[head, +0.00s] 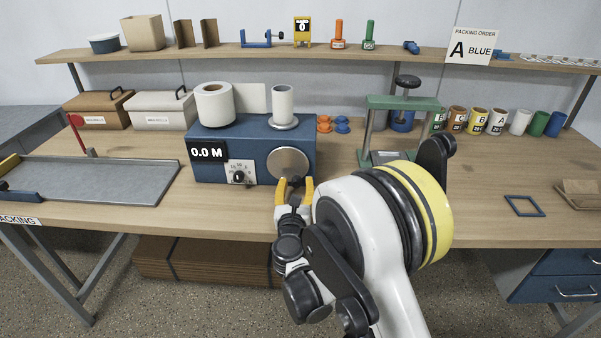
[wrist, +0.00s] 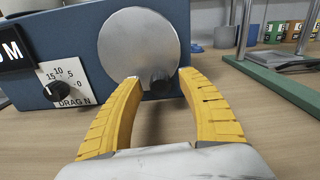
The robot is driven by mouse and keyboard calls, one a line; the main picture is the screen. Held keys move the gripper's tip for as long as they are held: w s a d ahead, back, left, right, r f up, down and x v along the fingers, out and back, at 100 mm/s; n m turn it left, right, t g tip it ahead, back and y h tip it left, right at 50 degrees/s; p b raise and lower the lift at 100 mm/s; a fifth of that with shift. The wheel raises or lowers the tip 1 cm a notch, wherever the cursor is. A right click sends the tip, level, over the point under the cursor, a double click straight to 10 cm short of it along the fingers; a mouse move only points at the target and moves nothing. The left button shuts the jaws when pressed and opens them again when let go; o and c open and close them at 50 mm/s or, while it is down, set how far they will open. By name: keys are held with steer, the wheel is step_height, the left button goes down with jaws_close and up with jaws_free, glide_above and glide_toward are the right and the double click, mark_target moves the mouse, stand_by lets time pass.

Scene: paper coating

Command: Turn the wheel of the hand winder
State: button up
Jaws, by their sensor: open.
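The hand winder (head: 211,137) is a dark blue box on the workbench, with a "0.0 M" display and a drag dial (head: 239,176) on its front. Its round grey wheel (head: 288,161) is on the right of the front face. The wheel also shows in the wrist view (wrist: 139,45), with a small knob (wrist: 160,83) near its lower edge. My gripper (head: 294,189) has yellow fingers and is just in front of the wheel's lower part. In the wrist view my gripper (wrist: 157,88) is open, its fingertips on either side of the knob. I cannot tell whether they touch it.
A wide white roll (head: 214,105) and a narrower white roll (head: 283,106) stand on the winder. A green press (head: 404,103) stands to its right. A grey metal tray (head: 100,180) lies at the left. The bench right of my arm is mostly clear around a blue frame (head: 524,206).

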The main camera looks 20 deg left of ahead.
steer(key=shift+w+a, duration=0.1)
steer(key=shift+w, duration=0.3)
steer(key=shift+s+r, duration=0.1)
steer(key=shift+s, duration=0.1)
jaws_close()
steer(key=shift+a+m, duration=0.2)
steer(key=shift+m, duration=0.6)
jaws_free()
steer(key=shift+f, duration=0.2)
